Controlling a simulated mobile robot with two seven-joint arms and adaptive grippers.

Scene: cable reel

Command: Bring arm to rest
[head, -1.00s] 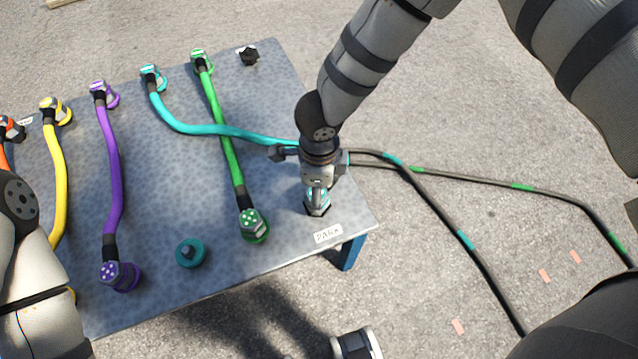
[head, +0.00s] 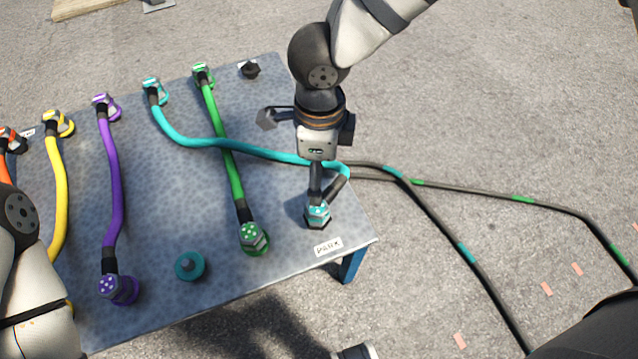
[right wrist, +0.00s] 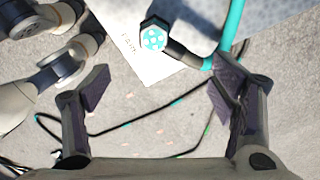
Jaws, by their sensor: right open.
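My right gripper (head: 316,185) is above the table's right part, near the PARK label. In the right wrist view its two fingers (right wrist: 160,88) stand wide apart with nothing between them. The teal plug (head: 318,213) stands on the table by the label, below the gripper and apart from it; it also shows in the right wrist view (right wrist: 154,38), beyond the fingertips. The teal cable (head: 255,149) runs from the plug over the green cable to the far-edge teal connector (head: 153,90). My left arm shows at the lower left; its gripper is out of view.
The speckled table (head: 285,180) also bears a green cable (head: 232,165), a purple cable (head: 115,190), a yellow cable (head: 60,180) and an empty teal socket (head: 190,266). The PARK label (head: 328,247) lies near the front corner. Dark banded cables (head: 440,215) trail over the floor at right.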

